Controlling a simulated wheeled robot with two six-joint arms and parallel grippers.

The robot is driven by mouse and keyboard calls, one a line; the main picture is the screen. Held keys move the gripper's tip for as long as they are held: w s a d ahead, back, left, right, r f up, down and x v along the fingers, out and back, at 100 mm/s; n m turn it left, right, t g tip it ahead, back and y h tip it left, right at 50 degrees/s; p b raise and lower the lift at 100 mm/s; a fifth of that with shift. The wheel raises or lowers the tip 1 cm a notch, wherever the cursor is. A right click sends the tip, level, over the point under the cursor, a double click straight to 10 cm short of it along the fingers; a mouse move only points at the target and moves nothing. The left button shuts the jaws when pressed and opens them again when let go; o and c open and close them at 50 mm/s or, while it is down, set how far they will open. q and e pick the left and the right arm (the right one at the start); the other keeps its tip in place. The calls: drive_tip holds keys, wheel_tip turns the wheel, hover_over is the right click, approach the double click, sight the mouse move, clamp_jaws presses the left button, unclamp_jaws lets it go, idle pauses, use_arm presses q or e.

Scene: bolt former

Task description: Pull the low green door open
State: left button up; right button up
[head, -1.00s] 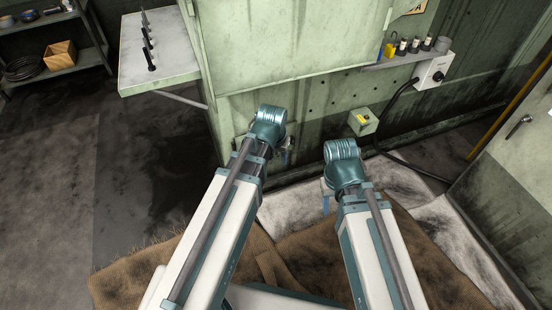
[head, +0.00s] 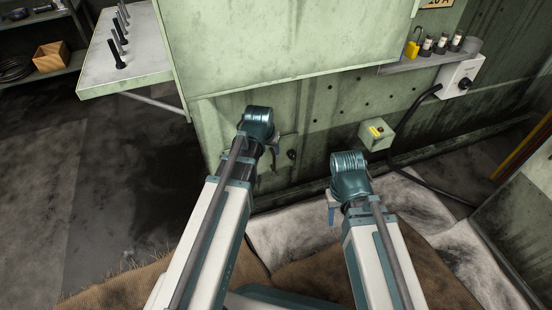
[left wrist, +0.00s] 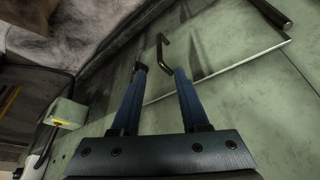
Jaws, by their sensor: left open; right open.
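The low green door (left wrist: 225,38) fills the upper right of the left wrist view, with a pale seam along its edge. A black bent handle (left wrist: 163,42) stands out from it. My left gripper (left wrist: 160,69) is open, its two blue fingers pointing at the handle; the handle shows between and just beyond the fingertips, and I cannot tell whether they touch it. In the head view my left arm hides most of the door and handle. My right gripper (head: 332,205) is open and empty, low over the pale floor sheet.
A green box with a yellow label (head: 376,133) sticks out to the right of my left gripper. The large upper green panel (head: 290,40) overhangs. A side shelf (head: 125,55) with black bolts is at upper left. Open dark floor (head: 130,170) lies left.

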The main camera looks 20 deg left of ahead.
sight(274, 161)
use_arm(q)
drive_tip(key=shift+f, duration=0.1)
drive_tip(key=b+x, duration=1.3)
drive_tip(key=shift+w+f, duration=0.15)
drive_tip(key=shift+f, duration=0.1)
clamp_jaws()
idle(1.2)
